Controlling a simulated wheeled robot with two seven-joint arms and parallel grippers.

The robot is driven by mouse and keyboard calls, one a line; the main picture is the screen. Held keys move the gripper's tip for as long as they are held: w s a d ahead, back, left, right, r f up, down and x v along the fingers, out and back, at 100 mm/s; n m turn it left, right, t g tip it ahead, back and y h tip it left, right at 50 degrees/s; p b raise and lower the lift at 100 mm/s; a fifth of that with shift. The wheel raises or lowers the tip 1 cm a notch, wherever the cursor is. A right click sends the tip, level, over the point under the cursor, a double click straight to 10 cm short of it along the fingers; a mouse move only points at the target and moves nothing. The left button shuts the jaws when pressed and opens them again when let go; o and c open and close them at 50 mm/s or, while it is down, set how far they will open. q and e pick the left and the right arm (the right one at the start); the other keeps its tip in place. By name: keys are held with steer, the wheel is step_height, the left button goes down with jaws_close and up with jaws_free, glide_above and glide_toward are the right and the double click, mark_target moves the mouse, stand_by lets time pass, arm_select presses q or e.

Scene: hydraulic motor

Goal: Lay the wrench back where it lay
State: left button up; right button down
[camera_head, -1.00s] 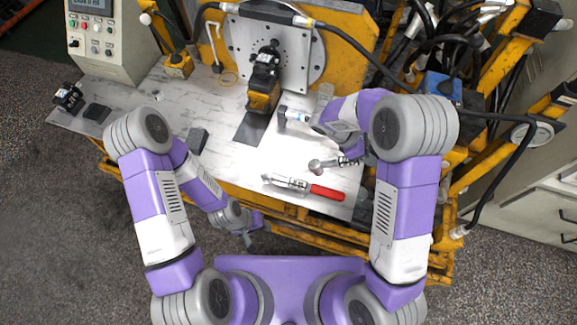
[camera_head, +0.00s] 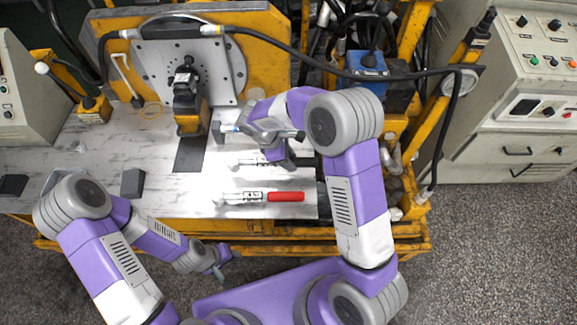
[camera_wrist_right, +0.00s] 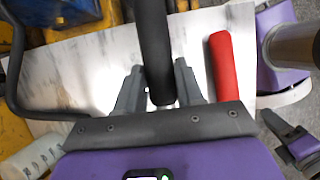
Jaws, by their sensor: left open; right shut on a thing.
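My right gripper (camera_head: 264,135) is shut on the dark handle of a wrench (camera_head: 231,128). The wrench's dark head end points left, close to the black strip under the motor clamp. In the right wrist view the dark handle (camera_wrist_right: 154,45) stands between the two fingers (camera_wrist_right: 160,88). I cannot tell whether the wrench touches the table. A red-handled tool (camera_head: 285,197) lies on the table in front of it and also shows in the wrist view (camera_wrist_right: 222,65). A silver tool (camera_head: 250,162) lies between them, partly hidden by my right arm. My left gripper (camera_head: 219,266) is open and empty, off the table's front edge.
The white marbled table (camera_head: 95,170) is fairly clear at left and front middle. A dark block (camera_head: 133,183) lies left. A black hose (camera_head: 330,72) arches behind, and yellow frame bars bound the right.

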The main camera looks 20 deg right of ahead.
step_height(320, 180, down, 4)
steer(key=shift+r+b, duration=0.2)
steer(key=shift+b, duration=0.3)
steer(key=shift+r, duration=0.1)
steer(key=c, duration=0.7)
jaws_free()
steer(key=p+v, duration=0.3)
steer(key=v, duration=0.9)
steer(key=shift+p, duration=0.4)
